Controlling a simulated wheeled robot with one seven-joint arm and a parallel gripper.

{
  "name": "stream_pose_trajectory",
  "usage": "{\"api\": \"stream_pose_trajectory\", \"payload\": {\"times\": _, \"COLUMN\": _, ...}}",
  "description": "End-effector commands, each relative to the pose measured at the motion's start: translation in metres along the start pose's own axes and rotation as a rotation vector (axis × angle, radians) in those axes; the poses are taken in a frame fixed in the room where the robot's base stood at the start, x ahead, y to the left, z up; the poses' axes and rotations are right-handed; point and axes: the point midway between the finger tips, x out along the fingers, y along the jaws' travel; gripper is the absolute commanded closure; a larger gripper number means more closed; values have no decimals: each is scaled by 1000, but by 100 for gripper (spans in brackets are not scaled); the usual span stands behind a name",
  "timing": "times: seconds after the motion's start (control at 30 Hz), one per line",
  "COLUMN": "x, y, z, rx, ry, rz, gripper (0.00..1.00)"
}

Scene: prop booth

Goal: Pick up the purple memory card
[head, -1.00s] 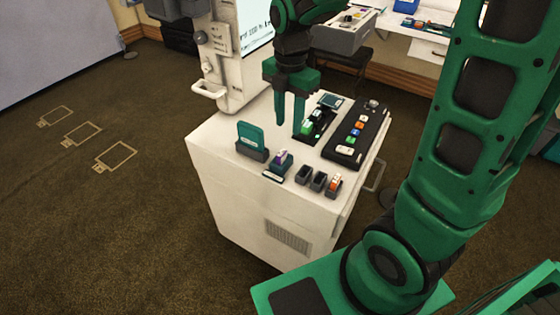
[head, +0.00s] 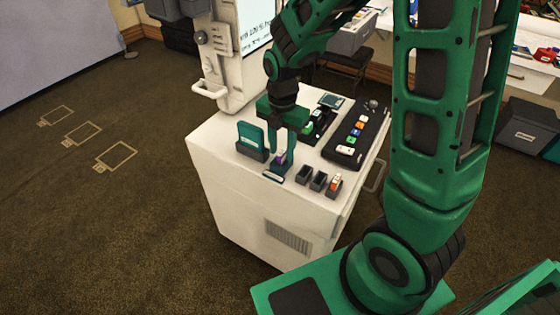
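The purple memory card (head: 280,158) stands upright in a small dark holder (head: 275,168) near the front edge of the white cabinet top. My gripper (head: 282,153) points down over it, with one finger on the left and one on the right of the card. The fingers look about as far apart as before, so the gripper appears open. Whether a finger touches the card is too small to tell.
A teal card in a dark stand (head: 251,141) is close on the left. Two empty dark slots (head: 312,179) and an orange-and-white card (head: 336,183) are on the right. Behind are a black button panel (head: 357,133) and green items (head: 315,125). A machine column (head: 228,60) rises at the back.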

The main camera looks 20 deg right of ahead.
Motion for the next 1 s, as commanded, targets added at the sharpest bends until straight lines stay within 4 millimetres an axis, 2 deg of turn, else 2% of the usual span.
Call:
{"api": "stream_pose_trajectory", "payload": {"times": 0.13, "x": 13, "y": 0, "z": 0, "rx": 0, "ry": 1, "rz": -2, "gripper": 66}}
{"api": "stream_pose_trajectory", "payload": {"times": 0.37, "x": 14, "y": 0, "z": 0, "rx": 0, "ry": 0, "rz": 0, "gripper": 66}}
{"api": "stream_pose_trajectory", "payload": {"times": 0.53, "x": 14, "y": 0, "z": 0, "rx": 0, "ry": 0, "rz": 0, "gripper": 100}}
{"api": "stream_pose_trajectory", "payload": {"times": 1.0, "x": 8, "y": 0, "z": 0, "rx": 1, "ry": -1, "rz": 2, "gripper": 100}}
